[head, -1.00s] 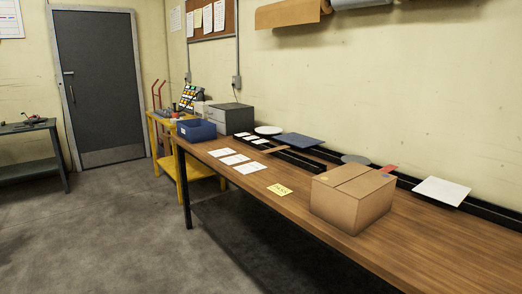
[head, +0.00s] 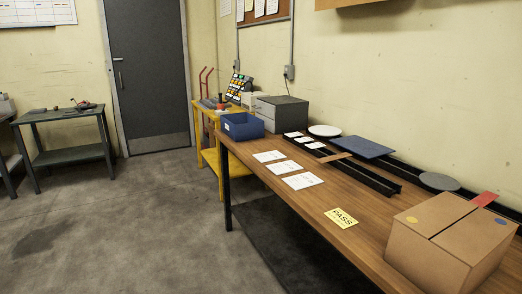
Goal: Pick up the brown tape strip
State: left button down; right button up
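A thin brown strip (head: 336,157), which looks like the brown tape strip, lies across the black rail on the wooden bench. Its near end reaches over the rail's front edge. It is small in the head view, and I cannot tell whether its far end touches the blue panel beside it. Neither of my grippers is in view.
The wooden bench (head: 300,212) carries a cardboard box (head: 428,252), a yellow PASS card (head: 342,217), white cards (head: 303,181), a blue bin (head: 243,126), a grey drawer unit (head: 281,114) and a blue panel (head: 361,147). Floor at left is clear.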

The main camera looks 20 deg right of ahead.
aim_at(331, 158)
jog(key=u, duration=0.25)
jog(key=i, duration=1.4)
jog(key=z, duration=0.2)
